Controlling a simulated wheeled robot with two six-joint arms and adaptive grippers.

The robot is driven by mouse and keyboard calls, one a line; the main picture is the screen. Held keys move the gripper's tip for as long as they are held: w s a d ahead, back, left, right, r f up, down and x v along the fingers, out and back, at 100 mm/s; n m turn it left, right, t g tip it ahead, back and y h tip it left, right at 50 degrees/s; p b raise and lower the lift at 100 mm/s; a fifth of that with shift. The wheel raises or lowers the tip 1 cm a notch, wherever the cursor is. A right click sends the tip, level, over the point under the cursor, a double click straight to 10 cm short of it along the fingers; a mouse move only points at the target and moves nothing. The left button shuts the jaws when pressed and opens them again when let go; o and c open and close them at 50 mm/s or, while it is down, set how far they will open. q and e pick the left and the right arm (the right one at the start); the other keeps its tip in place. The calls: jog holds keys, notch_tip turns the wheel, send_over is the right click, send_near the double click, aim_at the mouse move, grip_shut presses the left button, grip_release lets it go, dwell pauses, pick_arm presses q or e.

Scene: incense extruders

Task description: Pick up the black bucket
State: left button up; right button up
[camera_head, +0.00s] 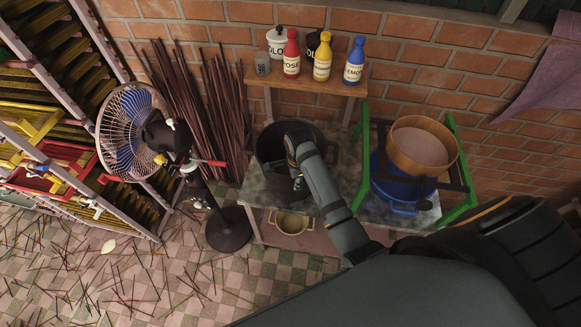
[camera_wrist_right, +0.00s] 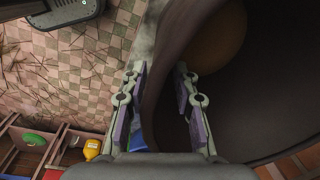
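The black bucket (camera_head: 268,148) stands on the grey stone-topped table below the shelf, with its open mouth up. My right arm reaches over it from the lower right, and my right gripper (camera_head: 297,183) is at its right part, partly hidden by my wrist. In the right wrist view the bucket's dark wall (camera_wrist_right: 165,75) runs between the two fingers of my right gripper (camera_wrist_right: 160,80). The fingers are apart, one outside the wall and one on the inner side. I cannot tell any firm contact. My left gripper is not in view.
A blue pot (camera_head: 398,190) with a wooden-rimmed sieve (camera_head: 422,147) sits right of the bucket by a green frame (camera_head: 456,205). A fan (camera_head: 131,132) stands left. Bottles (camera_head: 322,57) line the shelf (camera_head: 310,84) behind. A beige pot (camera_head: 291,222) is below.

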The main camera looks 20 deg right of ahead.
jog(key=shift+f, duration=0.25)
jog(key=shift+c, duration=0.3)
grip_shut()
jog(key=shift+w+r, duration=0.1)
